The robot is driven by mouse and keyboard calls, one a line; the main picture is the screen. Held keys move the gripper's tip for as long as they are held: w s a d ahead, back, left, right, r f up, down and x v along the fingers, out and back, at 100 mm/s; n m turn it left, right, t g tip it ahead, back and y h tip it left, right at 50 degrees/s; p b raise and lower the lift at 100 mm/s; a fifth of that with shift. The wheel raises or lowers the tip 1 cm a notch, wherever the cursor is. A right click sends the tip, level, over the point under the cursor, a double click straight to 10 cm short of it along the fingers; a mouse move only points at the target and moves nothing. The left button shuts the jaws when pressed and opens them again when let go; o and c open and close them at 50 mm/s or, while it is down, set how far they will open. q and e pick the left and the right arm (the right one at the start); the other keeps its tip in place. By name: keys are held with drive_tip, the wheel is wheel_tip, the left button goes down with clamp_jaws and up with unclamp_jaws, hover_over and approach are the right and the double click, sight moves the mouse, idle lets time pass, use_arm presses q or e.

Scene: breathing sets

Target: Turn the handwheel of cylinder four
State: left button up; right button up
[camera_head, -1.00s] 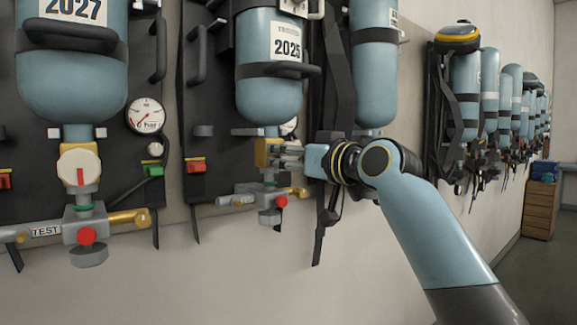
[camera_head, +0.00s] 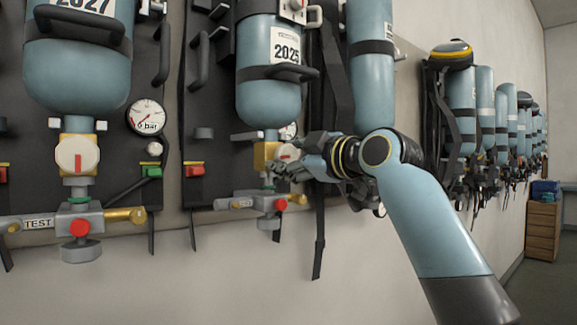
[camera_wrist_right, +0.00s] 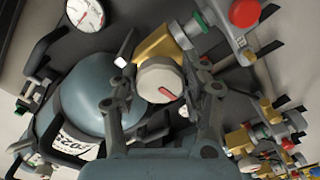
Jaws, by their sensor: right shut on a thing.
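A blue cylinder (camera_head: 268,101) labelled 2025 hangs valve-down on the wall; no cylinder number is readable. Its brass valve (camera_head: 263,155) carries a pale round handwheel (camera_head: 289,152), partly covered by my right gripper (camera_head: 284,166). In the right wrist view the handwheel (camera_wrist_right: 158,82) has a red mark and sits between the two fingers of my right gripper (camera_wrist_right: 160,92), which is shut on it. My left gripper is out of view.
A tester (camera_head: 240,203) with a red knob (camera_head: 281,205) sits just below the valve. A cylinder labelled 2027 (camera_head: 80,75) hangs at left with a gauge (camera_head: 146,118). More sets line the right wall. A wooden drawer unit (camera_head: 542,230) stands far right.

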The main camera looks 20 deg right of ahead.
drive_tip(key=n+b, duration=0.1)
drive_tip(key=n, duration=0.3)
drive_tip(key=shift+f+n+b, duration=0.2)
drive_tip(key=shift+n+b, duration=0.1)
drive_tip(key=shift+b, duration=0.1)
drive_tip(key=n+b, duration=0.1)
drive_tip(key=n, duration=0.2)
drive_tip(key=shift+n, duration=0.4)
drive_tip(key=n+b, duration=0.1)
drive_tip(key=n, duration=0.3)
drive_tip(key=shift+r+b, duration=0.1)
drive_tip(key=shift+b, duration=0.3)
drive_tip(key=shift+r+n+b, duration=0.1)
drive_tip(key=shift+n+b, duration=0.4)
drive_tip(key=shift+n, duration=1.6)
drive_tip(key=o, duration=1.2)
drive_tip(key=shift+r, duration=0.1)
drive_tip(key=shift+c, duration=0.2)
